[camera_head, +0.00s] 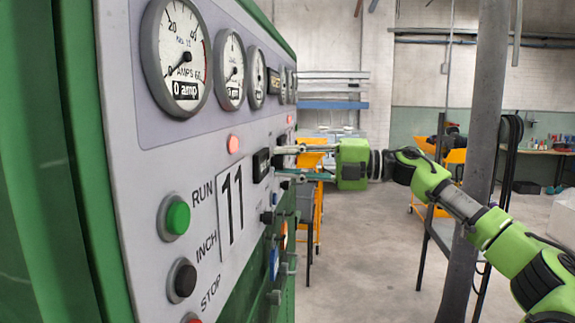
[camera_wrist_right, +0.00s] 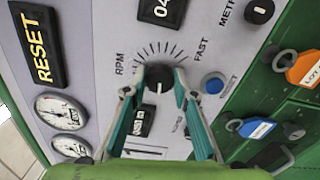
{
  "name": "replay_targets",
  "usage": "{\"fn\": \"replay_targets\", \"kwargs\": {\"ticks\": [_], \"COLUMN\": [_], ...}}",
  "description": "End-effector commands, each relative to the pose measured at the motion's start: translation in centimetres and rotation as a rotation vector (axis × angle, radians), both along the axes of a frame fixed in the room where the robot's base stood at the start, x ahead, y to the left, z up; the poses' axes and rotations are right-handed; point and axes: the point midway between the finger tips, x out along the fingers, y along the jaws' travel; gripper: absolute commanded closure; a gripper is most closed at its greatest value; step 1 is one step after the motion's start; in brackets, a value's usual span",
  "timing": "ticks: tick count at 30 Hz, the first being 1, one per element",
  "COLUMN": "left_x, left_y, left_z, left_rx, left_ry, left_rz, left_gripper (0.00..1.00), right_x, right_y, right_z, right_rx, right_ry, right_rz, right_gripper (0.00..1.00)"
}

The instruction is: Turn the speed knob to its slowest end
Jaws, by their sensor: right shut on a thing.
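The speed knob (camera_wrist_right: 158,77) is black and round, below an arc of dark tick marks on the pale panel (camera_wrist_right: 105,25). RPM is printed left of the arc and FAST right of it. A small pale mark shows on the knob, but its exact direction is hard to tell. My right gripper (camera_wrist_right: 157,88) is shut on the knob, one teal finger on each side. In the head view my right gripper (camera_head: 287,160) reaches the panel face from the right; the knob cannot be made out clearly there. My left gripper is not in view.
Close to the knob are a blue button (camera_wrist_right: 213,84) and a display reading 04 (camera_wrist_right: 161,9). A green RUN button (camera_head: 177,216), a black INCH button (camera_head: 184,280) and gauges (camera_head: 178,57) are on the panel.

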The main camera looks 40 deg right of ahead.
Motion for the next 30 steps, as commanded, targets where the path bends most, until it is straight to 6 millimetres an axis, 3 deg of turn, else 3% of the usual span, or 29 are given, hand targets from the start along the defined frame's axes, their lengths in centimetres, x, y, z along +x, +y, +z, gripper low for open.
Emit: {"fn": "replay_targets", "kwargs": {"ticks": [15,30], "left_x": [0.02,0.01], "left_y": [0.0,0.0], "left_z": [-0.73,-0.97], "left_rx": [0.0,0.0], "left_ry": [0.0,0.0], "left_rz": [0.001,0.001], "left_gripper": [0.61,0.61], "right_x": [0.0,0.01], "right_y": [0.05,0.07], "right_z": [-0.12,-0.21], "right_rx": [-0.351,-0.5], "right_ry": [-0.28,-0.395], "right_rz": [0.002,0.003], "right_gripper": [0.96,0.96]}}
